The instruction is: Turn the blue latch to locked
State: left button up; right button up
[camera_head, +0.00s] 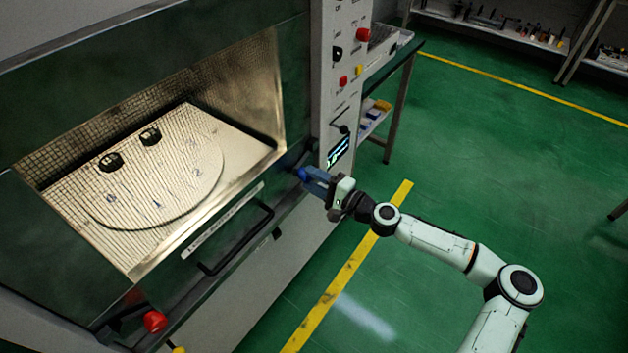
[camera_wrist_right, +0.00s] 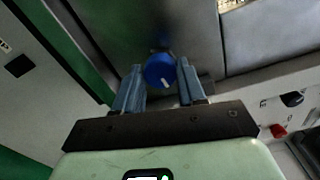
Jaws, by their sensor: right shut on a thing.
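The blue latch (camera_wrist_right: 158,70) is a round blue knob with a short white mark, on the dark metal front in the right wrist view. In the head view it shows as a small blue spot (camera_head: 302,174) at the right end of the microwave front. My right gripper (camera_wrist_right: 160,80) has one finger on each side of the knob and is shut on it. In the head view the right gripper (camera_head: 313,180) reaches the latch from the right and partly covers it. My left gripper is not in view.
A black handle (camera_head: 238,245) lies left of my gripper. A red knob (camera_head: 155,321) is at lower left. A control panel (camera_head: 343,70) stands above the latch. Green floor is free at right.

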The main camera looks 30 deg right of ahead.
jog(key=shift+f+n+b, duration=0.1)
jog(key=shift+n+b, duration=0.25)
jog(key=shift+n, duration=1.65)
jog(key=o, duration=1.1)
jog(key=shift+d, duration=0.1)
jog(key=v, duration=1.3)
jog(key=shift+s+p, duration=0.2)
jog(key=shift+p, duration=0.2)
